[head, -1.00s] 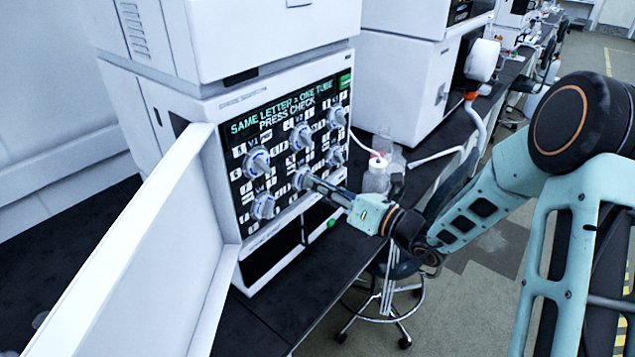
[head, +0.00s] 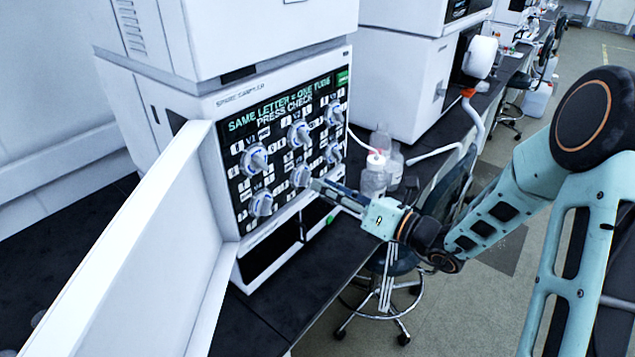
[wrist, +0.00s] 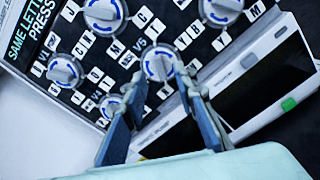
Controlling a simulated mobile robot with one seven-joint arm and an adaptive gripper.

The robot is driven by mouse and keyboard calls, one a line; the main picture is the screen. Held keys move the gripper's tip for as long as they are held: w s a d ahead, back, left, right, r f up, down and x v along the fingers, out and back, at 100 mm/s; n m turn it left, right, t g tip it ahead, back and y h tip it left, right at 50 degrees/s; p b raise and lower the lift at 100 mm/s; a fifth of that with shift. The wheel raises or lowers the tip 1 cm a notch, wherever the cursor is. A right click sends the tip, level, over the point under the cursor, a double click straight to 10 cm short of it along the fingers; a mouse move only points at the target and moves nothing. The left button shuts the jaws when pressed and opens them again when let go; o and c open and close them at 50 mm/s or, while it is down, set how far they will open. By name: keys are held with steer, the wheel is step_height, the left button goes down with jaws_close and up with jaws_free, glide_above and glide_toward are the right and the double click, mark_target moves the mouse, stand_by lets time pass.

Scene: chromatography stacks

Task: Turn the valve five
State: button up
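The V5 valve is a round white knob with a blue ring (head: 300,176), in the lower middle of the black panel (head: 290,207). In the wrist view the V5 knob (wrist: 158,65) shows just beyond my fingertips, roughly between them. My gripper (head: 314,185) points at V5 from the right; in the wrist view (wrist: 162,88) its two fingers are spread apart with nothing held. I cannot tell whether a fingertip touches the knob. The panel screen (head: 285,108) reads "SAME LETTER = ONE TUBE, PRESS CHECK".
Knobs V1 (head: 253,160), V2 (head: 299,133) and V4 (head: 262,203) sit close around V5. An open white door (head: 150,250) stands at the left. A stool (head: 388,285) is below.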

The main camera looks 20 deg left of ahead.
steer(key=v, duration=0.8)
steer(key=shift+d, duration=0.2)
steer(key=shift+s, duration=0.1)
